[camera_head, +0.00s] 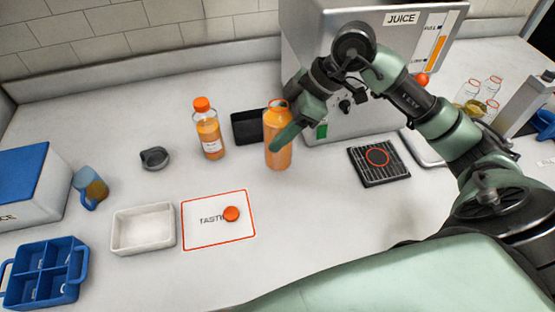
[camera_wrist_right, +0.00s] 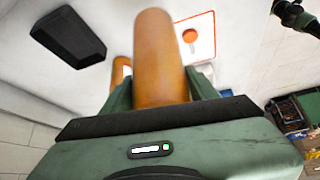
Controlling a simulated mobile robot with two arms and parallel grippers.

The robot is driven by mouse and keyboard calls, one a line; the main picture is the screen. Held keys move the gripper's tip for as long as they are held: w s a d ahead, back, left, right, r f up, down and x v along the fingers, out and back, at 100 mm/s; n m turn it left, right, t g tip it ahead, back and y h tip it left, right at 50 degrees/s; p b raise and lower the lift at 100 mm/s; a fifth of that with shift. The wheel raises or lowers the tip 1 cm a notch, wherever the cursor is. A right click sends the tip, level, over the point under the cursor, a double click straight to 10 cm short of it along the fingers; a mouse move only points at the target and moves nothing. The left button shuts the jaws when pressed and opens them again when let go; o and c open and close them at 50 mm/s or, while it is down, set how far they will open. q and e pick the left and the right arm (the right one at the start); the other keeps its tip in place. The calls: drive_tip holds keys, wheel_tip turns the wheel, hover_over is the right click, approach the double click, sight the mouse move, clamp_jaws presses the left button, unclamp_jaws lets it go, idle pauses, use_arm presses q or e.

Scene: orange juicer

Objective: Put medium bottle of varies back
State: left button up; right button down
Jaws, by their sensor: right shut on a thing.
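My right gripper (camera_head: 278,138) is shut around the body of an orange-filled bottle (camera_head: 277,158). The bottle is nearly upright, just right of a black tray (camera_head: 242,137). No cap shows on its top. I cannot tell whether its base touches the counter. In the right wrist view the held bottle (camera_wrist_right: 158,60) stands between the fingers, and the black tray (camera_wrist_right: 68,37) is to its left. Another orange bottle (camera_head: 209,140) with an orange cap and white label stands left of the tray. My left gripper does not show.
An orange cap (camera_head: 231,213) lies on the red-edged white mat (camera_head: 215,239). The juicer (camera_head: 310,60) stands behind the held bottle, with a black grate (camera_head: 372,175) to the right. A grey lid (camera_head: 154,157), mug (camera_head: 91,189), white tray (camera_head: 120,243) and blue caddy (camera_head: 75,283) are left.

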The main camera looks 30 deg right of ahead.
sight(278, 160)
wheel_tip(278, 160, down, 11)
drive_tip(key=shift+r+p, duration=0.1)
drive_tip(key=shift+p, duration=0.3)
drive_tip(key=shift+f, duration=0.2)
drive_tip(key=shift+c, duration=2.1)
unclamp_jaws()
drive_tip(key=shift+r, duration=0.1)
drive_tip(key=b+v, duration=0.1)
drive_tip(key=v, duration=1.1)
drive_tip(key=shift+b, duration=0.35)
